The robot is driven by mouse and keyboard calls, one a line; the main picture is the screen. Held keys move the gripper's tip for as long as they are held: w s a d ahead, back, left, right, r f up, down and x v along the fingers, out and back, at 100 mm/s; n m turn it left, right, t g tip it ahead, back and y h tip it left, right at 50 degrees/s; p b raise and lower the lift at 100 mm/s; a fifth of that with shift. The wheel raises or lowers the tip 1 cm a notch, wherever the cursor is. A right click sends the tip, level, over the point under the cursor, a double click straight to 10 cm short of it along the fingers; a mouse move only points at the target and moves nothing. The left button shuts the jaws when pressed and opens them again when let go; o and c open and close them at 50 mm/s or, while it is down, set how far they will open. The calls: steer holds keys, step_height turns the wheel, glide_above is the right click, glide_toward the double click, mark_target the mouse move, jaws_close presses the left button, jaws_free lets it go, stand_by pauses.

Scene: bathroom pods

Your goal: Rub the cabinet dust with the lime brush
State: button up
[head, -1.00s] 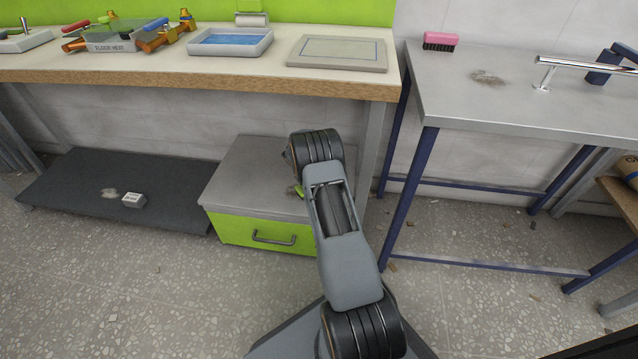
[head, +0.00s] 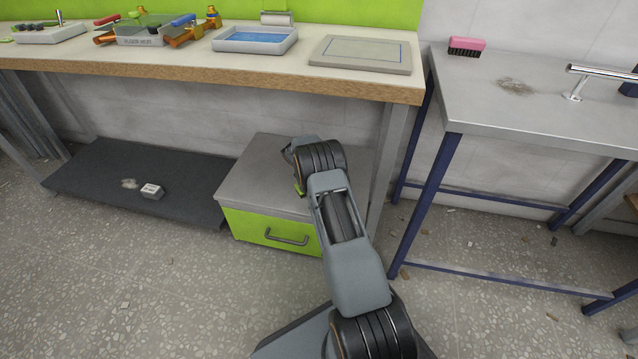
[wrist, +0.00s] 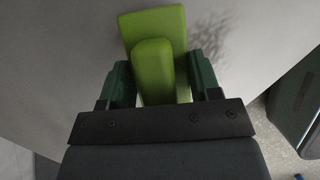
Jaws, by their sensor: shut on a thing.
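The lime brush (wrist: 155,60) is between the two dark fingers of my gripper (wrist: 160,78) in the wrist view, and the gripper is shut on it. The brush is over a plain grey surface, apparently the cabinet top; I cannot tell whether its bristles touch. A dark speckled smudge, the cabinet dust (wrist: 227,42), shows just right of the brush. In the head view the grey-topped cabinet (head: 255,178) with a lime drawer stands under the workbench. My arm covers its right part, the dust and most of the gripper; a bit of lime brush (head: 298,189) shows beside the arm.
The workbench (head: 200,72) overhangs the cabinet, with its leg (head: 394,140) close right of my arm. A dark mat (head: 110,190) with dust and a small white block (head: 151,191) lies left. A metal table (head: 560,120) at right bears a pink brush (head: 467,46) and dust (head: 515,87).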

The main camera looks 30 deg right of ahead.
steer(key=shift+w+a+b, duration=0.55)
steer(key=shift+w+a, duration=1)
steer(key=shift+a, duration=0.1)
steer(key=shift+s+a+p, duration=0.35)
steer(key=shift+p, duration=0.1)
steer(key=shift+s+a, duration=0.1)
steer(key=shift+s, duration=0.3)
steer(key=shift+s+d+f+p, duration=0.2)
steer(key=shift+s+d+p, duration=0.7)
steer(key=shift+s+d, duration=0.3)
